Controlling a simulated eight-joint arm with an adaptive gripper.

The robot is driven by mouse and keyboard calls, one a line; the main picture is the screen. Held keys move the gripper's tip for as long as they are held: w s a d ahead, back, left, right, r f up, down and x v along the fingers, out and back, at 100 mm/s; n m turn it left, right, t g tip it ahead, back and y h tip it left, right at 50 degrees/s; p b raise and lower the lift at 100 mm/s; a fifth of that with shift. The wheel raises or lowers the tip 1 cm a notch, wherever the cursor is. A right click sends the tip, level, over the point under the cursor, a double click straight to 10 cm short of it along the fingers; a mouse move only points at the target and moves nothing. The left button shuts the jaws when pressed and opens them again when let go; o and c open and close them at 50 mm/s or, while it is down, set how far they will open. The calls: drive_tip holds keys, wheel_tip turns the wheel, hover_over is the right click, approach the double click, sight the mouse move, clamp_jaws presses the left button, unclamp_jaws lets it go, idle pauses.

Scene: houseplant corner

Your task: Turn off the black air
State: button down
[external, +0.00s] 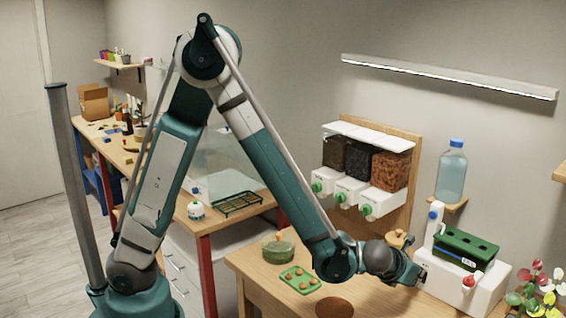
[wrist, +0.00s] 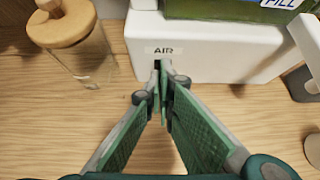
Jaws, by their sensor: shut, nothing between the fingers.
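A white unit (external: 455,285) stands at the right of the near bench in the external view. In the wrist view its white front (wrist: 215,55) carries a label (wrist: 163,50) reading "AIR". A small black switch (wrist: 157,64) sits just under the label, partly hidden by the fingertips; its position cannot be told. My gripper (wrist: 163,88) is shut and empty, with its tips right at the switch. I cannot tell whether they touch it. In the external view my gripper (external: 418,276) is at the unit's left end.
A glass jar (wrist: 88,62) with a wooden lid stands close left of my gripper. Dispensers (external: 365,170) and a water bottle (external: 452,172) are behind. A green tray (external: 300,280) lies left.

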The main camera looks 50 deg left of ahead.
drive_tip(key=shift+r, duration=0.4)
drive_tip(key=shift+s, duration=0.1)
drive_tip(key=shift+s, duration=0.4)
drive_tip(key=s, duration=0.3)
drive_tip(key=shift+r, duration=0.2)
drive_tip(key=s+r+p, duration=0.1)
drive_tip(key=s+r, duration=0.5)
drive_tip(key=r, duration=0.2)
drive_tip(key=shift+p, duration=0.35)
idle(0.4)
